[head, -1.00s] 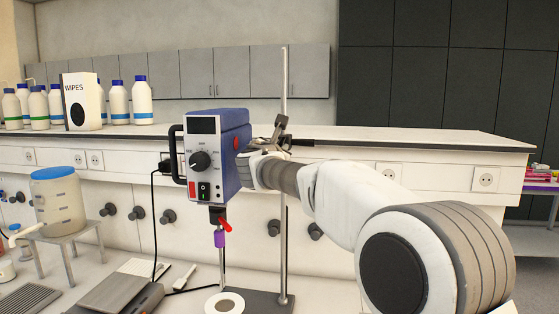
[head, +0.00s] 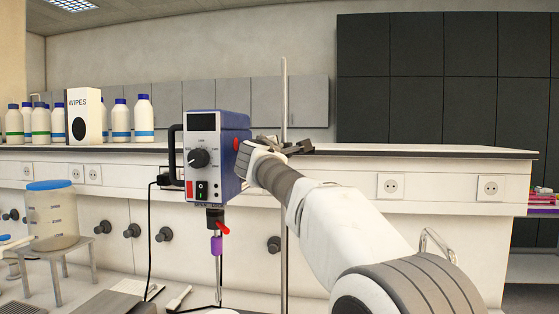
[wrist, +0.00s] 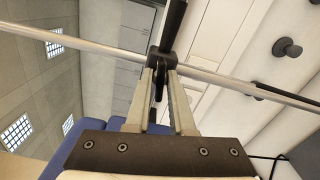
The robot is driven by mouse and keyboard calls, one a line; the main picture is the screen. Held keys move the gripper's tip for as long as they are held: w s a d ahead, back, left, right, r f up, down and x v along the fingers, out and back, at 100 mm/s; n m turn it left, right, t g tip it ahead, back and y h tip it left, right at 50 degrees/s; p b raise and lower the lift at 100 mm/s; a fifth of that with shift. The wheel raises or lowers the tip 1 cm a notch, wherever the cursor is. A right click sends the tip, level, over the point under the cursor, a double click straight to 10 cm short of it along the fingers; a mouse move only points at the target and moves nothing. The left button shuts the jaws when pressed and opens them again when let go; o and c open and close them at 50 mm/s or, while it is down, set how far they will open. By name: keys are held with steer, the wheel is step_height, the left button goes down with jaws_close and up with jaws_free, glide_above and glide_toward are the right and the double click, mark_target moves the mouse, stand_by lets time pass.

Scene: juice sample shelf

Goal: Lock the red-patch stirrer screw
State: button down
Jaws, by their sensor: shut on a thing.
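The stirrer (head: 217,160), a blue and grey box with a dial and display, hangs on a vertical metal rod (head: 284,95). A red patch (head: 236,145) shows on its right side. My gripper (head: 262,149) is at the rod's clamp (head: 290,146), just right of the stirrer. In the wrist view, the black clamp (wrist: 160,60) sits around the rod (wrist: 225,76). My gripper's two fingers (wrist: 160,78) are shut on the dark screw (wrist: 158,88) at the clamp. The fingers hide much of the screw, so I cannot tell how tight it is.
A white bench ledge (head: 430,151) runs behind the stirrer. A wipes box (head: 84,115) and several bottles stand on it at left. A blue-lidded container (head: 50,210) stands on a small stand at lower left.

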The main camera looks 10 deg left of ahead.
steer(key=shift+m+b, duration=0.45)
steer(key=shift+m, duration=0.65)
steer(key=c, duration=0.8)
jaws_free()
steer(key=shift+o, duration=0.2)
steer(key=s+d+b, duration=0.1)
steer(key=s+b, duration=0.4)
steer(key=s, duration=1.2)
steer(key=shift+s, duration=0.2)
